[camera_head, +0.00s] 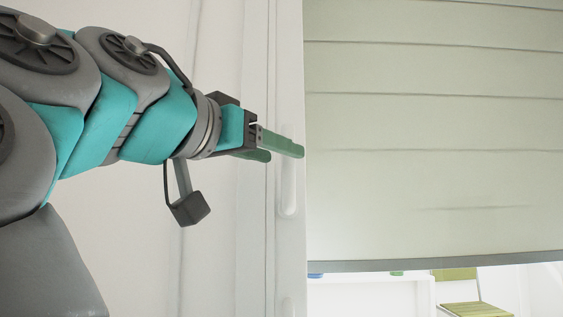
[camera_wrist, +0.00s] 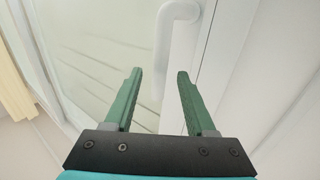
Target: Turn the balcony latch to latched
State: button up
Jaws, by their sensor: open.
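The balcony latch is a white lever handle (camera_head: 288,190) on the white door frame (camera_head: 290,60). In the head view it hangs roughly vertical, its upper part behind my gripper (camera_head: 284,155). In the wrist view the handle (camera_wrist: 164,45) bends at the top, and its lower part shows between my two green fingers. My gripper (camera_wrist: 160,72) is open, one finger on each side of the handle in the picture. I see no clear contact with it, and cannot tell how deep the handle sits between the fingers.
A pale blind (camera_head: 430,120) covers most of the glass to the right of the frame. Below its edge a green chair (camera_head: 460,290) shows beyond the glass. A beige curtain (camera_wrist: 14,85) hangs at the left of the wrist view.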

jog(key=x, duration=0.7)
grip_shut()
dwell(0.3)
dwell(1.0)
